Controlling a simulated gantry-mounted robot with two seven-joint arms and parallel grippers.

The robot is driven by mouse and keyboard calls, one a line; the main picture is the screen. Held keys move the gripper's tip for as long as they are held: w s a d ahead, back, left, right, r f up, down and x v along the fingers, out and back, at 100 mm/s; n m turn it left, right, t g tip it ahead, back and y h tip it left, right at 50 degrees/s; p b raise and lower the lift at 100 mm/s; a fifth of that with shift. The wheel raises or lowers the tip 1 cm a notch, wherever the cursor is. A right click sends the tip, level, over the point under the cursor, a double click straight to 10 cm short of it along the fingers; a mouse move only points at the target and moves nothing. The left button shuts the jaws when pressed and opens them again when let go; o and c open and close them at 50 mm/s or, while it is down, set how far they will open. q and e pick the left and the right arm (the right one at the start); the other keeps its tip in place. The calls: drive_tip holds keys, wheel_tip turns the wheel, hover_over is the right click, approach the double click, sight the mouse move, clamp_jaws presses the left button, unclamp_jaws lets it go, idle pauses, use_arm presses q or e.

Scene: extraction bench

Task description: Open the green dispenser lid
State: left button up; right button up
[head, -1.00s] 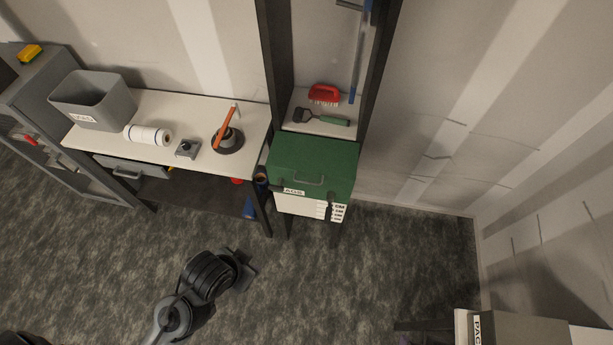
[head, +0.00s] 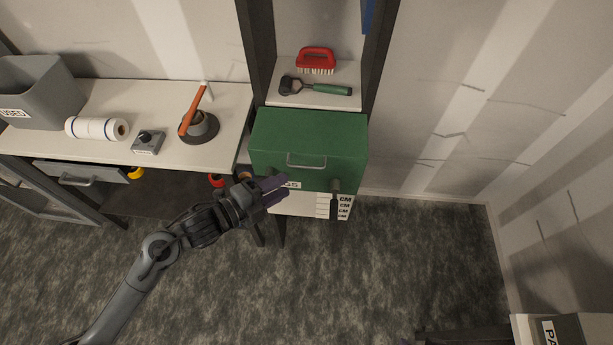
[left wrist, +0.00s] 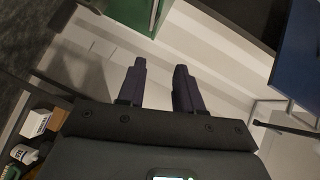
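The green dispenser lid (head: 315,135) is closed on a white dispenser body (head: 298,202) in the head view. A metal bar handle (head: 306,163) is on its front. My left gripper (head: 284,190) is in front of the dispenser, at its left, below and left of the handle; in this view it partly covers the label. In the left wrist view its two dark fingers (left wrist: 160,85) are apart with nothing between them. A green surface (left wrist: 132,10), probably the lid, shows at that view's top edge. My right gripper is not in view.
A bench (head: 105,95) at left holds a grey bin (head: 45,88), a paper roll (head: 95,128) and an orange-handled tool (head: 193,112). A red brush (head: 317,60) lies on the shelf behind the dispenser. A dark upright (head: 262,50) stands behind-left. The floor (head: 400,265) in front is clear.

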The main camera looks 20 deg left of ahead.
use_arm(q)
drive_tip(key=shift+m+t, duration=0.3)
drive_tip(key=shift+m, duration=0.2)
drive_tip(key=w+d+f+b, duration=0.1)
drive_tip(key=w+b, duration=0.1)
drive_tip(key=w, duration=0.2)
drive_tip(key=w+d+f+b, duration=0.1)
drive_tip(key=w+f+b, duration=0.1)
drive_tip(key=w, duration=0.2)
drive_tip(key=w+d+f+b, duration=0.1)
drive_tip(key=w+f+b, duration=0.1)
drive_tip(key=w, duration=0.2)
drive_tip(key=shift+w+d+f, duration=0.1)
drive_tip(key=shift+w, duration=0.15)
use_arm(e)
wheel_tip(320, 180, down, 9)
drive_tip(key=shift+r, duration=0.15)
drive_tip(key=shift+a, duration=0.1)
use_arm(q)
drive_tip(key=shift+f, duration=0.1)
clamp_jaws()
